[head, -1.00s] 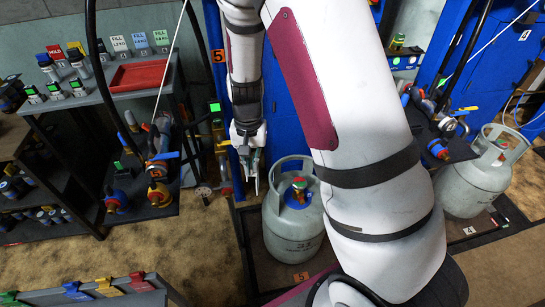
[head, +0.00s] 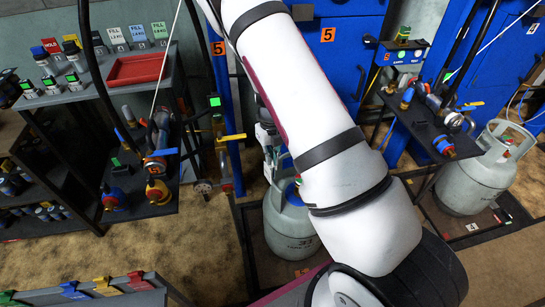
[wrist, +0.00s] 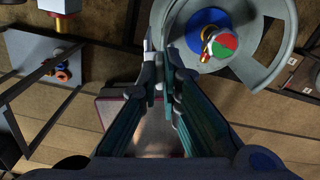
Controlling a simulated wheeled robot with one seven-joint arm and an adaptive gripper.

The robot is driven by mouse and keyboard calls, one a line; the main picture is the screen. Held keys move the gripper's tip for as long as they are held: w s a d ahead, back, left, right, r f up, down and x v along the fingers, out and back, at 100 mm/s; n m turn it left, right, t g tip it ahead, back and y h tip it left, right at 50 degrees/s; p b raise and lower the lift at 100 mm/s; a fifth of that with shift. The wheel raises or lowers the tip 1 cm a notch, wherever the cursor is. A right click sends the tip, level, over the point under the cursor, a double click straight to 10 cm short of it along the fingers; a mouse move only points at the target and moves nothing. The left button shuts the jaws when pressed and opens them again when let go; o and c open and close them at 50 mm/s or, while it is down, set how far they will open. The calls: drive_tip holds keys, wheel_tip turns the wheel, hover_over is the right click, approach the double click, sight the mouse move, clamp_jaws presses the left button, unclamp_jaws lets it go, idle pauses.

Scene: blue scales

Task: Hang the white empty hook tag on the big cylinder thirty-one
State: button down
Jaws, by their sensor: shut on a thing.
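The big cylinder thirty-one (head: 290,232), grey with a round collar and a "31" marking, stands on the floor mat, its upper right covered by my arm. Its collar (wrist: 283,60) and coloured valve (wrist: 220,44) show at the upper right of the wrist view. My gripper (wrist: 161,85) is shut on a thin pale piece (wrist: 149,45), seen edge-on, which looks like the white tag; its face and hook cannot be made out. In the head view my gripper (head: 269,148) is just above and behind the cylinder's collar, partly hidden by my arm. Contact with the collar cannot be told.
A shelf of valves (head: 150,190) and tags stands at left. A blue post (head: 228,130) with a yellow-handled valve is left of the cylinder. A second grey cylinder (head: 475,180) and a dark valve stand (head: 430,125) are at right. Carpet between shelf and mat is clear.

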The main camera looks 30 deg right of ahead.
drive_tip(key=shift+w+d+f+m, duration=0.15)
drive_tip(key=shift+d+f+m, duration=0.2)
drive_tip(key=shift+m, duration=0.65)
drive_tip(key=b, duration=0.3)
hover_over(273, 181)
drive_tip(key=shift+w+f, duration=0.15)
drive_tip(key=shift+f, duration=1)
drive_tip(key=shift+w+f, duration=0.1)
drive_tip(key=shift+f, duration=1.05)
drive_tip(key=shift+f+b, duration=0.75)
drive_tip(key=shift+f, duration=0.2)
drive_tip(key=shift+s+f+b, duration=0.25)
drive_tip(key=shift+f+b, duration=0.3)
drive_tip(key=shift+f, duration=0.3)
drive_tip(key=shift+w+f, duration=0.1)
drive_tip(key=shift+f, duration=0.25)
drive_tip(key=shift+w+r, duration=0.1)
